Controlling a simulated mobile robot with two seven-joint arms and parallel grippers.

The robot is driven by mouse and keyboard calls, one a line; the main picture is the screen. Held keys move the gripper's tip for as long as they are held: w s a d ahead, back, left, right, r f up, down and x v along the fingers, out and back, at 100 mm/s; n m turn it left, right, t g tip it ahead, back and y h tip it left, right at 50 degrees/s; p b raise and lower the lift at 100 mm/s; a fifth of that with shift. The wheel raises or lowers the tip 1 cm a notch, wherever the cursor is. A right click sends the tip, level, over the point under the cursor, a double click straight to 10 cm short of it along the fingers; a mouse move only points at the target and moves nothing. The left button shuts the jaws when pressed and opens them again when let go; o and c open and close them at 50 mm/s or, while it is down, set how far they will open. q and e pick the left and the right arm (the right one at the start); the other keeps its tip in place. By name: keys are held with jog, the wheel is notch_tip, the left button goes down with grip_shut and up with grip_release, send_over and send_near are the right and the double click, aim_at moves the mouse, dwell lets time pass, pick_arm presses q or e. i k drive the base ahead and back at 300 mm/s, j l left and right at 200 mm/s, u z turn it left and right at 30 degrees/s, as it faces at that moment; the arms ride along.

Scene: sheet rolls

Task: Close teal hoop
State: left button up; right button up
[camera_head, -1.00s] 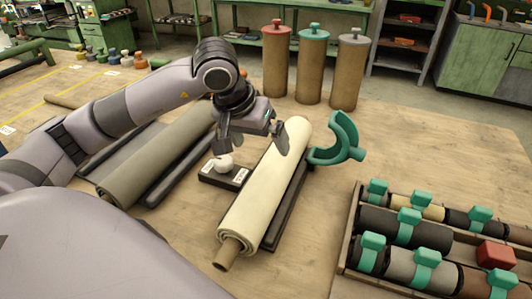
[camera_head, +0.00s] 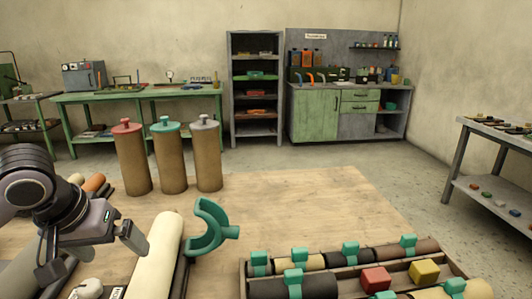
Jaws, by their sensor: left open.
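The teal hoop (camera_head: 207,232) is an open C shape, standing beside the far right part of a cream sheet roll (camera_head: 158,262). Its gap faces up and right, and a small tab sticks out on its right. It is not wrapped around the roll. My left gripper (camera_head: 95,264) is at the lower left, with its two fingers spread apart, left of the hoop and the roll. A white knob (camera_head: 88,288) shows below it, cut by the lower edge. The near end of the roll is out of view. My right gripper is not in view.
Red-capped (camera_head: 131,160), teal-capped (camera_head: 169,158) and grey-capped (camera_head: 207,156) brown cylinders stand behind the hoop. A wooden crate (camera_head: 243,280) at the lower right holds rolls with teal hoops, a red block (camera_head: 375,279) and a yellow block (camera_head: 424,272). The tabletop (camera_head: 310,200) between is clear.

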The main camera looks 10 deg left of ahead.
aim_at(218, 229)
jog(key=k+j, duration=0.1)
jog(key=k, duration=0.4)
jog(key=k+j, duration=0.15)
jog(key=k, duration=0.3)
